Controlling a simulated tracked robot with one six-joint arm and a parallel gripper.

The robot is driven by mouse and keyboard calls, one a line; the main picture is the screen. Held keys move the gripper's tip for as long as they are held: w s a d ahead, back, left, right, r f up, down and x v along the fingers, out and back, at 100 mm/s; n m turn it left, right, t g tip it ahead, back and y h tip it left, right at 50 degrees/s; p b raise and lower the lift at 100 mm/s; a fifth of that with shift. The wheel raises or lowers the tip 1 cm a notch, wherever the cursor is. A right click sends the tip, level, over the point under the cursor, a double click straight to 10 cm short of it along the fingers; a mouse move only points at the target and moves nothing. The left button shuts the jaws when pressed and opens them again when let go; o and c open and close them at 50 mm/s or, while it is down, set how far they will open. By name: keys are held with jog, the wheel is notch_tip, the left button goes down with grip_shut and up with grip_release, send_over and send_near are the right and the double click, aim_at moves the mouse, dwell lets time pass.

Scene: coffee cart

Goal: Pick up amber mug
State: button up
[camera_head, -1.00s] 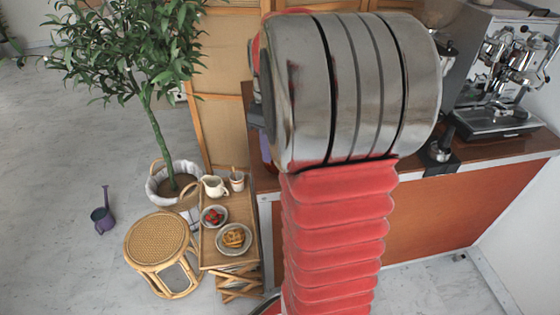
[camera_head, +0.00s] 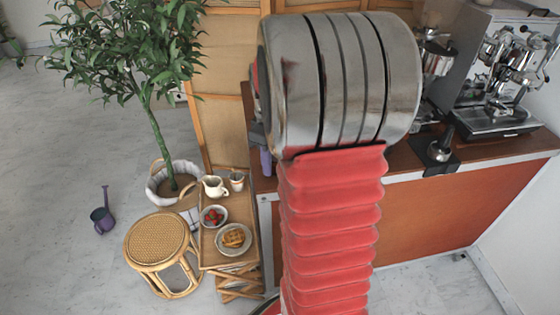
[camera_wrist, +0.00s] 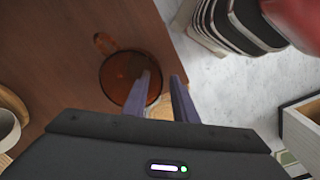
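The amber mug (camera_wrist: 118,72) stands on the brown counter in the wrist view, seen from above as a round, see-through orange-brown shape. Its handle points to the upper left. My gripper (camera_wrist: 161,76) is open, with two purple-grey fingers apart. The left finger overlaps the right part of the mug in the picture, and the right finger is just outside its right edge. I cannot tell whether either finger touches the mug. In the head view my arm hides the mug, and only a bit of a purple finger shows left of the arm.
The counter (camera_wrist: 60,80) ends close to the right of the mug, with pale floor beyond. A pale cup (camera_wrist: 8,130) is at the left edge. In the head view, an espresso machine (camera_head: 505,85) stands right, and a small table (camera_head: 215,255) with dishes stands left.

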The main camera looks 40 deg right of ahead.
dwell(0.3)
grip_shut()
dwell(0.3)
